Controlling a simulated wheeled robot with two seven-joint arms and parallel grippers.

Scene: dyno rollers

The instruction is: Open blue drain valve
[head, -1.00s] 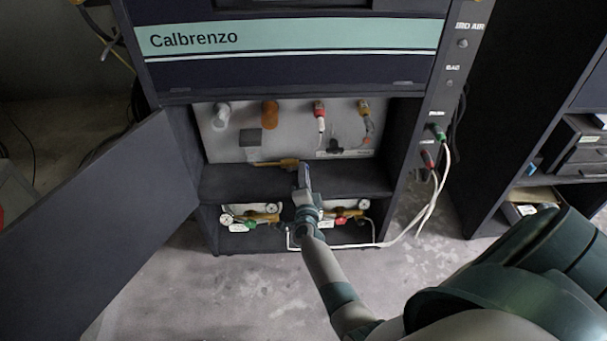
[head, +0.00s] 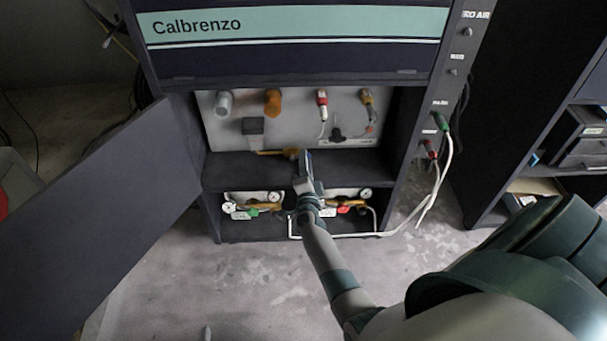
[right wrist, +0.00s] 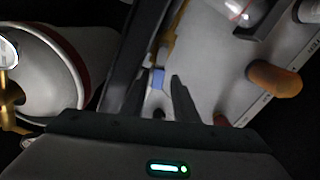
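A small blue piece (right wrist: 157,78), which looks like the blue drain valve's handle, shows in the right wrist view on a brass line beside the white panel. My right gripper (right wrist: 160,92) has its two dark fingers apart, one on each side of the blue piece. I cannot tell whether they touch it. In the head view my right gripper (head: 306,160) reaches into the open cabinet, at the right end of a brass fitting (head: 278,153). The gripper and wrist hide the blue valve there. My left gripper is not in view.
The cabinet door (head: 110,205) stands open at the left. An orange knob (head: 272,102) and other fittings sit on the panel above the shelf. Gauges with brass regulators (head: 255,207) are below. White hoses (head: 436,190) hang at the right.

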